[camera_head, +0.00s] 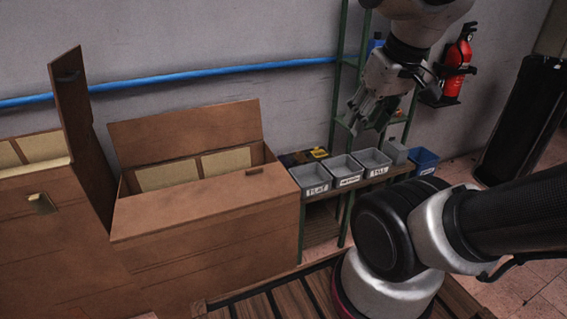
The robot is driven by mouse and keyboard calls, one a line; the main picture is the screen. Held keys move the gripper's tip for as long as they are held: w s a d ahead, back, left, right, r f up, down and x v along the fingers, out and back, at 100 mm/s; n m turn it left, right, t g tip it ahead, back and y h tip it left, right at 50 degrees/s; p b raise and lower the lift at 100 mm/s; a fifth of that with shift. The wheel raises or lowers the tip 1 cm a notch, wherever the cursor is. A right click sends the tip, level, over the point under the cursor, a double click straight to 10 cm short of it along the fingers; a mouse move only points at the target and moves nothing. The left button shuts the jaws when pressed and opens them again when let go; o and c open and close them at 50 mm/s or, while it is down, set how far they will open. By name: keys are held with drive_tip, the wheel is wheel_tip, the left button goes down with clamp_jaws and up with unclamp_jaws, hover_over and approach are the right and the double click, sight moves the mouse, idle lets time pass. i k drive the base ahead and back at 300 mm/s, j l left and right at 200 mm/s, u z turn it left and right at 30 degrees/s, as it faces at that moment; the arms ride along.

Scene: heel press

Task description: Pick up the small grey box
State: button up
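A small grey box (394,152) sits at the right end of the low bench, just right of a row of grey bins. It is small in this view, and its details are hard to make out. My gripper (366,125) hangs in the air above the bench, pointing down, to the upper left of the box in the picture. Its fingers are spread apart with nothing visible between them. The gripper looks apart from the box and the bins.
Three labelled grey bins (343,170) stand in a row on the bench. A blue bin (423,160) is to the right. A green rack (340,75) rises behind. A large brown open-lidded chest (205,205) stands left. A red fire extinguisher (459,59) hangs on the wall.

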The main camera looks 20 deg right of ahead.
sight(399, 158)
drive_tip(key=z, duration=1.4)
drive_tip(key=i+l, duration=0.1)
drive_tip(key=i, duration=0.4)
drive_tip(key=i+l+u, duration=0.1)
drive_tip(key=i, duration=0.35)
drive_tip(key=i+l, duration=0.15)
drive_tip(key=i, duration=0.35)
drive_tip(key=i+l+u, duration=0.1)
drive_tip(key=i, duration=0.35)
